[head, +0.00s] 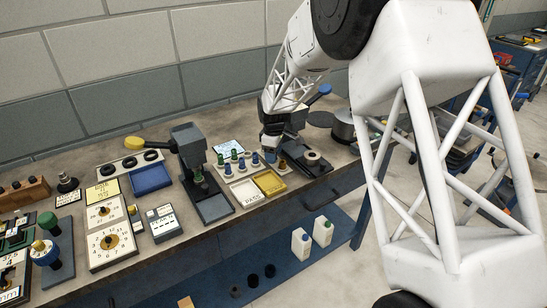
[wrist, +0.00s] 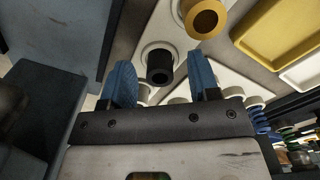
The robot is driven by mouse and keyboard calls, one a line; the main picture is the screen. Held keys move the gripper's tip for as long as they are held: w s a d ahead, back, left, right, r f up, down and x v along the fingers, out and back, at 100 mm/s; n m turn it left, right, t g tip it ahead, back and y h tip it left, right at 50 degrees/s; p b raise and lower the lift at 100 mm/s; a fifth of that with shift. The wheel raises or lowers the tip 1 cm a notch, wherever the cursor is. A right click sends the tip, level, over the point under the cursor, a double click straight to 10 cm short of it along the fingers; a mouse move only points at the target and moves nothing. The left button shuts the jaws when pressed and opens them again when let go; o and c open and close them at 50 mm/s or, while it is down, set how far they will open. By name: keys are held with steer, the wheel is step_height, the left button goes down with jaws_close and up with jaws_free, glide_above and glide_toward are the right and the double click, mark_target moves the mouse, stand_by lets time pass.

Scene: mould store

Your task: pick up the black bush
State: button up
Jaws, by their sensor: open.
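The black bush (wrist: 160,66) is a short dark cylinder with a hollow end. In the wrist view it stands on a round pale seat on a white plate (wrist: 146,24). My gripper (wrist: 162,84) has its two blue fingers spread, one on each side of the bush, with visible gaps. In the head view my gripper (head: 270,153) is low over the bench beside the rack of pegs and bushes. There the black bush cannot be made out behind the gripper.
A brass bush (wrist: 206,18) stands close by on the same plate. A yellow tray (head: 270,182) lies in front of my gripper. A dark press (head: 190,150) stands left, a round metal pot (head: 343,128) right. The bench's front edge is near.

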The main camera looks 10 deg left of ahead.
steer(key=shift+c, duration=0.2)
stand_by(0.3)
steer(key=c, duration=1)
steer(key=shift+o, duration=0.2)
steer(key=shift+r, duration=0.1)
steer(key=shift+r, duration=0.7)
step_height(320, 180, up, 2)
steer(key=shift+r, duration=0.1)
steer(key=s+d, duration=0.2)
steer(key=s, duration=0.3)
steer(key=s+d, duration=0.2)
steer(key=s, duration=0.2)
steer(key=s+d+r, duration=0.1)
steer(key=s+d, duration=0.1)
steer(key=s, duration=0.3)
steer(key=shift+s+d+r, duration=0.1)
steer(key=shift+s+d, duration=0.2)
steer(key=shift+d, duration=0.1)
steer(key=shift+r, duration=0.15)
steer(key=shift+r, duration=1.35)
